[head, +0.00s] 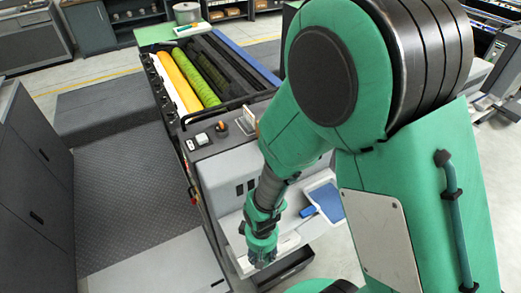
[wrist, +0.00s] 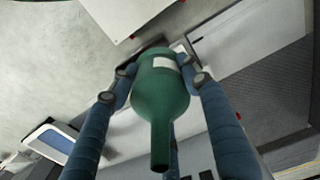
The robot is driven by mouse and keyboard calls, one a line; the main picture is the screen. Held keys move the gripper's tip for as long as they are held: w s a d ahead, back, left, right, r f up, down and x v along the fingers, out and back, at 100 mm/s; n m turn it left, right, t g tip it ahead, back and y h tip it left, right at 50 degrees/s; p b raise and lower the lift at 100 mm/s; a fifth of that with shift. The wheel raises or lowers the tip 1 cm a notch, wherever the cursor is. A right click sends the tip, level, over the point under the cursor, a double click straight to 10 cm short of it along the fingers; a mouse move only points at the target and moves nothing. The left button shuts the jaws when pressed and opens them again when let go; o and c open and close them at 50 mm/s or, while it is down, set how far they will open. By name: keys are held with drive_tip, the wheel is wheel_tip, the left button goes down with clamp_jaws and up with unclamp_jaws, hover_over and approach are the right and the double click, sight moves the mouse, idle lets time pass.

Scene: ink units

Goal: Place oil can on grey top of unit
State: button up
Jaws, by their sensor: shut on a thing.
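A dark green oil can (wrist: 160,95) with a long narrow spout and a pale label shows in the wrist view. My gripper (wrist: 161,75) is shut on it, with blue jointed fingers on both sides of its body. In the head view my gripper (head: 262,256) points down in front of the white lower face of the unit. I cannot make out the can in the head view. The unit's grey top (head: 216,150) is farther back, above and left of my gripper, and carries a few small switches and boxes.
Yellow and green rollers (head: 200,78) lie behind the grey top. A blue-topped tray (head: 327,200) sits right of my gripper, partly behind my arm. A dark tread-plate floor (head: 125,165) lies left of the unit, with grey cabinets (head: 35,170) at the far left.

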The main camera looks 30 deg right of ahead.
drive_tip(key=w+d+r+p, duration=0.2)
drive_tip(key=w+r+p, duration=0.3)
drive_tip(key=w+r, duration=0.6)
drive_tip(key=w+d+r+p, duration=0.1)
drive_tip(key=w+r+p, duration=0.5)
drive_tip(key=w+r, duration=0.5)
drive_tip(key=shift+d, duration=0.4)
drive_tip(key=shift+w, duration=0.1)
drive_tip(key=p, duration=0.1)
hover_over(226, 153)
drive_tip(key=shift+a+f, duration=0.1)
drive_tip(key=shift+f, duration=0.6)
drive_tip(key=shift+f, duration=1.75)
drive_tip(key=shift+f, duration=0.1)
